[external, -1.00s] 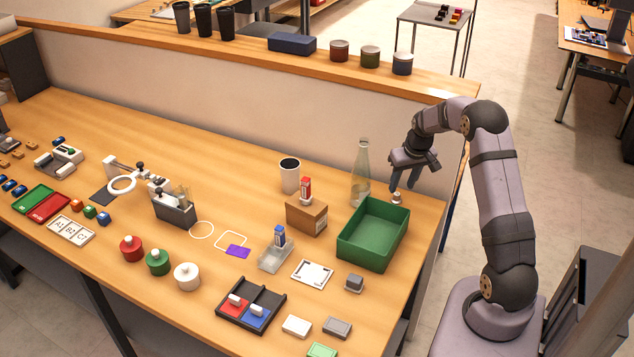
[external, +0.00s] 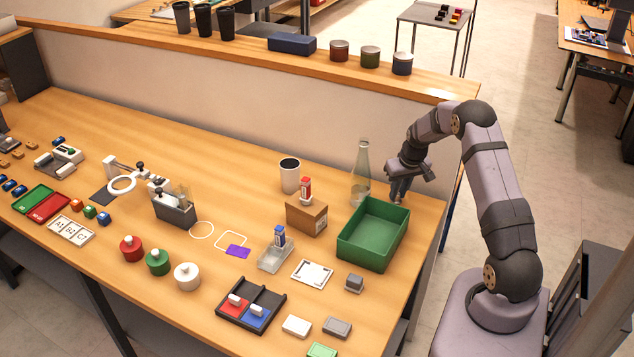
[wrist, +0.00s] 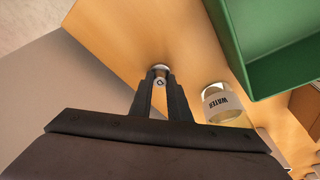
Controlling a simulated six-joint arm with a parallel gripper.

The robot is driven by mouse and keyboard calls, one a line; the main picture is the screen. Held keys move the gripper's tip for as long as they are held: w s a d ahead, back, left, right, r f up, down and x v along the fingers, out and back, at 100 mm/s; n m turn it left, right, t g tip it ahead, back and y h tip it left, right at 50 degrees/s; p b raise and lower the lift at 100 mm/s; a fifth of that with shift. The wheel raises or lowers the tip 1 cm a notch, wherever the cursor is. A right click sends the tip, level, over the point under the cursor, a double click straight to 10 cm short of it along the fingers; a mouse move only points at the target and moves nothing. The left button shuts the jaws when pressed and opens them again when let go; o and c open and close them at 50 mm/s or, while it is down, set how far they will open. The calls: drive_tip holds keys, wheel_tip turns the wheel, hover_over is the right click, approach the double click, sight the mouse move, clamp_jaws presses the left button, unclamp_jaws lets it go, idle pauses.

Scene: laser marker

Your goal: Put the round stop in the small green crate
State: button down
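The round stop (wrist: 160,73) is a small pale cylinder with a dark ring mark, at the tips of my gripper in the wrist view. My gripper (external: 398,193) is low over the far right corner of the table, behind the green crate (external: 362,257). In the wrist view, the fingers (wrist: 161,88) sit close on both sides of the stop and appear shut on it. In the external view the fingers hide most of the stop. I cannot tell whether it is off the table. The crate is open-topped and looks empty; its wall also shows at upper right in the wrist view (wrist: 235,45).
A clear glass bottle (external: 360,180) stands left of my gripper, close to the crate; it shows labelled WATER in the wrist view (wrist: 222,105). The table's right edge is near.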

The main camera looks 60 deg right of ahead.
drive_tip(key=shift+r, duration=0.15)
wheel_tip(320, 180, up, 9)
drive_tip(key=b, duration=0.3)
drive_tip(key=r+p, duration=0.2)
hover_over(372, 239)
drive_tip(key=s+a, duration=0.1)
drive_tip(key=shift+f+p, duration=0.8)
drive_tip(key=shift+f, duration=4.45)
drive_tip(key=shift+f, duration=0.1)
